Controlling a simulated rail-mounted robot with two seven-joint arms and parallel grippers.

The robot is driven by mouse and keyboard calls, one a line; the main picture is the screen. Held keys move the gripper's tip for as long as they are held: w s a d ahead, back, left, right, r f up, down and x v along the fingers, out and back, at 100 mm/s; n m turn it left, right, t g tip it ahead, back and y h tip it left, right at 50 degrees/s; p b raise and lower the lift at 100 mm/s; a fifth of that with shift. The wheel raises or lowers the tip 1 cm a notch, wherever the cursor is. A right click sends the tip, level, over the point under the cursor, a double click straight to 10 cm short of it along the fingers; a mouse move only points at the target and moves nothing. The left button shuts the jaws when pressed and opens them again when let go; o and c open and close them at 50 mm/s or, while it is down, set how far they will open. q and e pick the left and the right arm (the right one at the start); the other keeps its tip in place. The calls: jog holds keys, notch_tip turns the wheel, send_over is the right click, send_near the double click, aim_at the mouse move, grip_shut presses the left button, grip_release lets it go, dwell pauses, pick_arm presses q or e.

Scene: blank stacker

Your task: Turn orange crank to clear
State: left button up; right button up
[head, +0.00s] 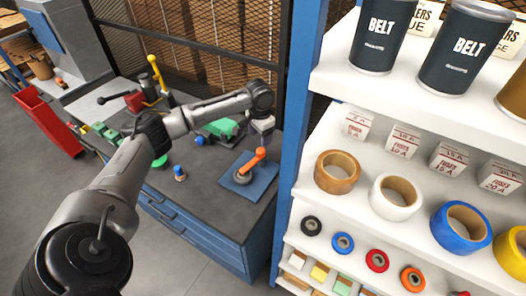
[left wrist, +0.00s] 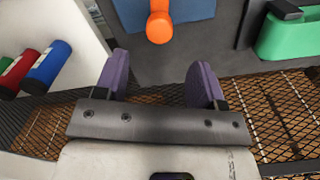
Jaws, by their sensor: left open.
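The orange crank (head: 253,160) has an orange arm and knob on a grey round hub, set on a blue plate (head: 265,181) on the dark bench top. My left gripper (head: 262,133) is just beyond the crank in the head view, apart from it. In the left wrist view, its two purple fingers (left wrist: 160,75) are spread with nothing between them. The orange knob (left wrist: 159,25) shows past the fingertips, near the top edge; the rest of the crank is cut off there. My right gripper is not in view.
A green device (head: 219,129) stands beside my left arm on the bench. A small blue-topped knob (head: 179,172) is left of the plate. A blue post (head: 293,140) and white shelves (head: 340,205) with tape rolls and cans bound the right side. Mesh panels stand behind.

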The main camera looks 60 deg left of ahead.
aim_at(261, 150)
pick_arm(q)
notch_tip(261, 150, down, 8)
jog(key=shift+f+b, duration=0.1)
jog(key=shift+b, duration=0.3)
grip_shut()
dwell(0.7)
